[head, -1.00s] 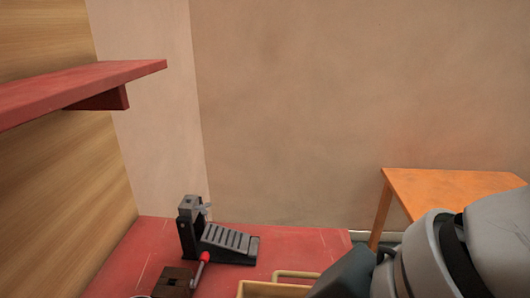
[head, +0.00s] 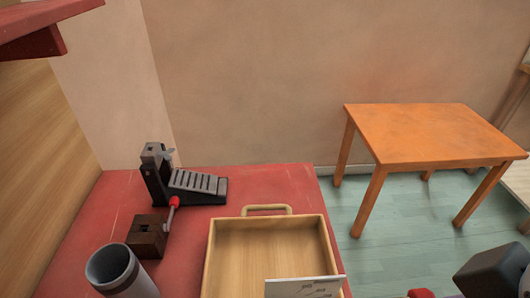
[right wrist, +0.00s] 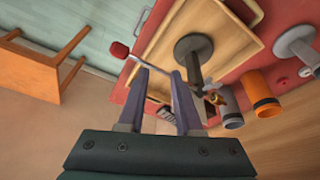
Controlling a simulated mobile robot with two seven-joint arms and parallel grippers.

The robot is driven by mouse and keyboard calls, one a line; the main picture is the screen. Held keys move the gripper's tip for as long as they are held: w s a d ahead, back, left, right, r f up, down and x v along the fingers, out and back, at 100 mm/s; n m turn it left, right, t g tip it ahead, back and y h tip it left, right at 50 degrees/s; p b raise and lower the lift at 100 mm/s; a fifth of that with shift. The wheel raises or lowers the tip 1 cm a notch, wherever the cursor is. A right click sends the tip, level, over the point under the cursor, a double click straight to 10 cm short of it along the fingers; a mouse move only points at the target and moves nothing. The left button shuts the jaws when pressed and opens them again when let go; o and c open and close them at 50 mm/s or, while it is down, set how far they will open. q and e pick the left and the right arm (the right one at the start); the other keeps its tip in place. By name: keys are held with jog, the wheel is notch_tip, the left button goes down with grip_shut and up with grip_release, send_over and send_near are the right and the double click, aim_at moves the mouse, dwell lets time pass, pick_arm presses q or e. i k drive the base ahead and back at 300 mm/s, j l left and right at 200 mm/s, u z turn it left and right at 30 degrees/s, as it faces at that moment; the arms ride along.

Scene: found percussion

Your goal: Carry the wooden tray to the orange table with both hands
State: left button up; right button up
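The wooden tray (head: 212,262), a shallow pale box with a loop handle (head: 266,208) at its far end, rests on the red table in the head view. Its near part is cut off. The tray also shows in the right wrist view (right wrist: 230,62). The orange table (head: 430,135) stands apart to the right, its top bare. My right gripper (right wrist: 160,70) has its fingers apart near the tray's edge. A thin rod with a red ball (right wrist: 119,50) crosses by the fingertips; I cannot tell if they touch. My left gripper is not in view.
The red table (head: 180,255) also holds a black pedal (head: 195,185), a dark wooden block (head: 147,237) and a grey cup (head: 118,270). A white card (head: 303,288) overlaps the tray's near part. Green floor (head: 360,240) lies open between the tables.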

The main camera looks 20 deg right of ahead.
aim_at(431, 127)
jog(key=i+l+u, duration=0.1)
jog(key=l+u, duration=0.6)
jog(key=u, duration=0.15)
jog(key=l+u, duration=0.85)
jog(key=k+l+u, duration=0.15)
jog(key=u, duration=0.3)
jog(key=k+l+u, duration=0.15)
jog(key=l+u, duration=0.25)
